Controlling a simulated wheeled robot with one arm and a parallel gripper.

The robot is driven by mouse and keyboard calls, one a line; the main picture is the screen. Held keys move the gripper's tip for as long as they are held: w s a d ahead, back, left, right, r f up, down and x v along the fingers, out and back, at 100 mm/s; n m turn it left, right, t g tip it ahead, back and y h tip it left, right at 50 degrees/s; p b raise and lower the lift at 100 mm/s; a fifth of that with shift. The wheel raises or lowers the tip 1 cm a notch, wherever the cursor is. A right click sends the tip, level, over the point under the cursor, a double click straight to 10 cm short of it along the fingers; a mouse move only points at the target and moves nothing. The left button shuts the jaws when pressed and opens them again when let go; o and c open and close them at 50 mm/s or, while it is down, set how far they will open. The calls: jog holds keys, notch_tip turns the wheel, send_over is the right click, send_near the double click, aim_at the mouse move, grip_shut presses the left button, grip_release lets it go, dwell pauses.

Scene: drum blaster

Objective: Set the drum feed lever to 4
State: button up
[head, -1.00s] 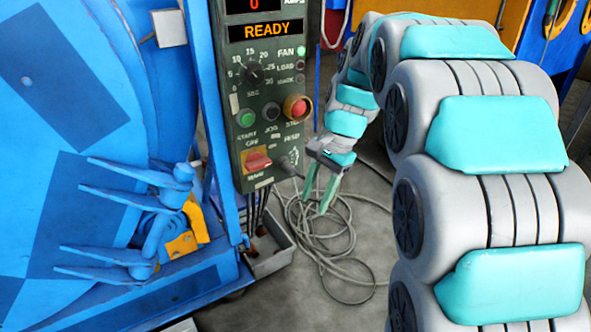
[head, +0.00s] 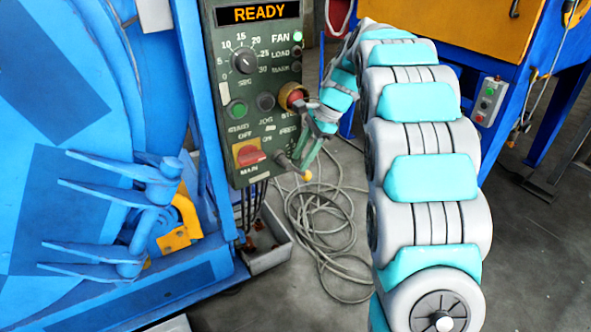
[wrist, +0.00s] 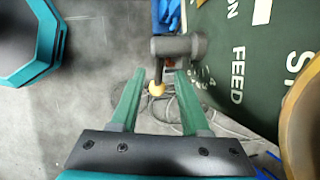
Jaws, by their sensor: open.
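The drum feed lever (head: 284,161) is on the lower right of the green control panel, a dark grey hub with a short arm ending in a yellow knob (head: 307,175). In the wrist view the grey hub (wrist: 178,47) is just beyond the fingertips, and the yellow knob (wrist: 156,89) shows between the two green fingers. My gripper (head: 299,163) is open at the lever; it also shows in the wrist view (wrist: 160,74). I cannot tell whether a finger touches the lever. The word FEED is readable; the scale numbers are too blurred to read.
The red emergency stop button (head: 292,95) sits just above my gripper. The red main switch (head: 250,154) is to the left of the lever. Coiled grey cables (head: 320,225) lie on the floor below. The blue drum machine (head: 75,150) fills the left side.

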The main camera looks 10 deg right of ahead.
aim_at(296, 169)
jog(key=x, duration=0.5)
jog(key=shift+s, duration=0.1)
jog(key=shift+r, duration=0.1)
grip_shut()
dwell(1.1)
